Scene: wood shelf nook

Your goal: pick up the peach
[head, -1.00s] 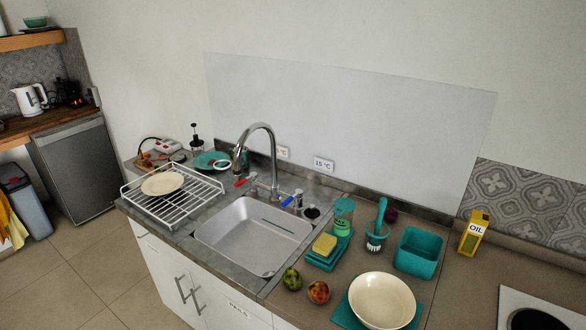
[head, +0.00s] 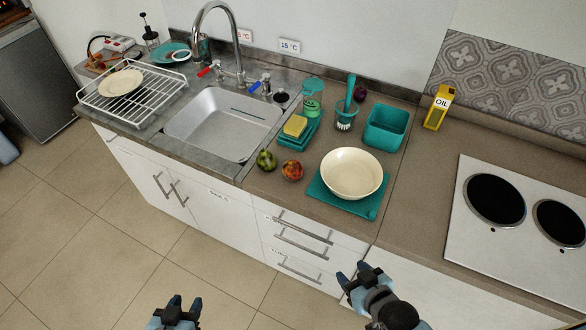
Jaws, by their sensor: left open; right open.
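A round red-orange fruit (head: 292,171), which looks like the peach, sits on the brown counter between the sink and a cream bowl. A green and dark mottled fruit (head: 266,160) sits just left of it, close by. My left gripper (head: 178,304) is at the bottom of the head view, open and empty, low in front of the cabinets and well apart from the fruit. My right gripper (head: 354,275) is open and empty, in front of the drawers, below and right of the fruit in the picture.
The cream bowl (head: 352,173) on a teal mat (head: 367,206) stands right of the peach. A yellow sponge (head: 295,125) on a teal holder is behind it. The sink (head: 215,120) is to the left. A hob (head: 520,235) is far right. Drawers (head: 300,240) lie below the counter edge.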

